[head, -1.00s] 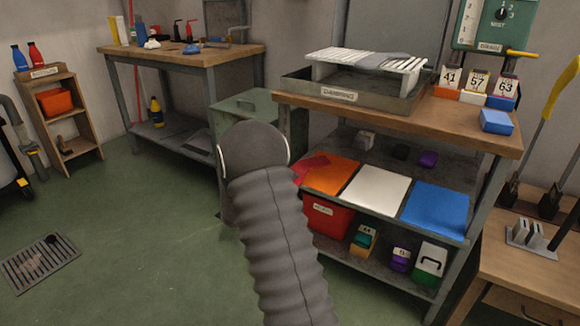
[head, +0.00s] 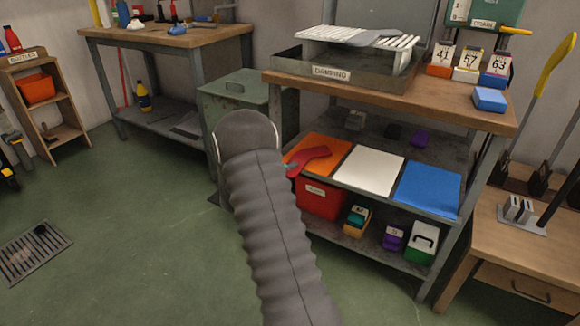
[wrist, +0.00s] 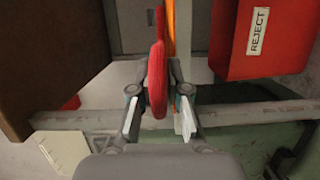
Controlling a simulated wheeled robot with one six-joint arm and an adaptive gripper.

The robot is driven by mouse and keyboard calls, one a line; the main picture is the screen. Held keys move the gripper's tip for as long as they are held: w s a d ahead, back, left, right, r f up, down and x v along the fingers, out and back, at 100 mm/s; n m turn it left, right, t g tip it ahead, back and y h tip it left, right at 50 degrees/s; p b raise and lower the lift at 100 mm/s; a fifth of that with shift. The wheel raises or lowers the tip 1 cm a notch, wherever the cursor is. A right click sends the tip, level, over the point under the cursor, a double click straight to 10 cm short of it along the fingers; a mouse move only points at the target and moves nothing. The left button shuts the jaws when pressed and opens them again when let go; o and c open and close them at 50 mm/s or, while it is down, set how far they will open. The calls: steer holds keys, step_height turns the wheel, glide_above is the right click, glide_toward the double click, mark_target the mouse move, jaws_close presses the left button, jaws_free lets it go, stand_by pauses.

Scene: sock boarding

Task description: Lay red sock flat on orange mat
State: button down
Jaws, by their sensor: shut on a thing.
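The red sock (head: 314,157) is in my gripper (head: 290,171), at the left front edge of the orange mat (head: 325,142). In the head view the sock overlaps the mat, its far end pointing right across it; whether it touches the mat I cannot tell. In the wrist view the sock (wrist: 157,72) stands as a narrow upright strip between the two fingers of my gripper (wrist: 158,94), which is shut on it. The orange mat (wrist: 171,22) shows there as a thin strip behind the sock. My arm hides most of the gripper in the head view.
A white mat (head: 368,171) and a blue mat (head: 428,190) lie right of the orange one on the same shelf. The bench top (head: 440,104) is above them. A red bin (head: 320,199), labelled REJECT in the wrist view (wrist: 265,35), stands below.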

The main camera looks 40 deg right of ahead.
steer(key=c, duration=1.1)
jaws_free()
steer(key=shift+o, duration=0.4)
steer(key=o, duration=0.3)
steer(key=shift+f+b, duration=0.65)
steer(key=shift+b, duration=0.3)
steer(key=shift+a, duration=0.1)
steer(key=a+b, duration=0.2)
steer(key=a, duration=0.5)
steer(key=shift+s+a+b, duration=0.35)
steer(key=shift+s+a, duration=0.05)
steer(key=shift+s, duration=0.05)
steer(key=shift+r, duration=0.1)
